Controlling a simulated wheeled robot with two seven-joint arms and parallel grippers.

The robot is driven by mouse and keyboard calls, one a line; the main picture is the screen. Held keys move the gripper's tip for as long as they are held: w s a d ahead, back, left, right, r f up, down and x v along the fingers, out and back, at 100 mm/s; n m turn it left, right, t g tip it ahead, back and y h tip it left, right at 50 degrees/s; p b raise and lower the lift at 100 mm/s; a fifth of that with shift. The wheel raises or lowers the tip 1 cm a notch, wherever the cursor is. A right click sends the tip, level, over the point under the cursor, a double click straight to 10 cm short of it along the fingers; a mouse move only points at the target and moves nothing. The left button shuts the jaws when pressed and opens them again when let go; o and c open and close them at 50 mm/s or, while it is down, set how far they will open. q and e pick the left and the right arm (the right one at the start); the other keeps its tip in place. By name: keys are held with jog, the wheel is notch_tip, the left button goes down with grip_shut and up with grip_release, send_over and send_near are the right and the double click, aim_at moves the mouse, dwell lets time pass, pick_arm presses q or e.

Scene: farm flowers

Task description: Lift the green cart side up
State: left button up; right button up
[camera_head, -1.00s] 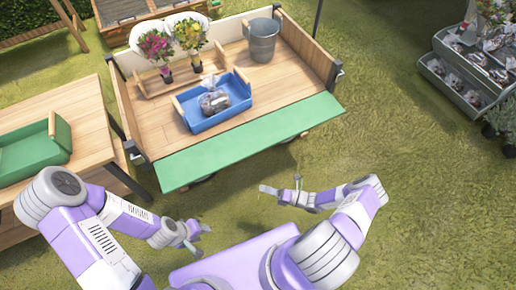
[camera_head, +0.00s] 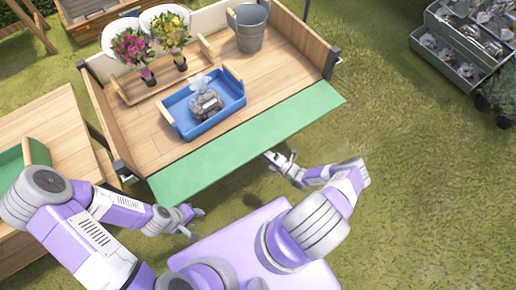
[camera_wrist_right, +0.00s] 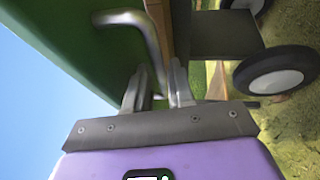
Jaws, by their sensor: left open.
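The green cart side (camera_head: 250,140) hangs folded down along the near edge of the wooden cart (camera_head: 140,125), sloping outward. My right gripper (camera_head: 280,157) is at the outer edge of the green side, right of its middle. In the right wrist view, the green side (camera_wrist_right: 60,45) fills the upper left, and a bent metal handle (camera_wrist_right: 150,35) comes down between the fingers of the right gripper (camera_wrist_right: 160,90). Those fingers look apart around the handle; contact is unclear. My left gripper (camera_head: 194,222) is open and empty, below the left part of the green side.
On the cart stand a blue tray (camera_head: 232,103) with a bagged item, a metal bucket (camera_head: 249,32) and potted flowers (camera_head: 150,45). A wooden table (camera_head: 65,130) is at the left. A cart wheel (camera_wrist_right: 276,72) shows beside the right gripper.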

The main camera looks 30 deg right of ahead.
jog(key=shift+x, duration=0.95)
grip_shut()
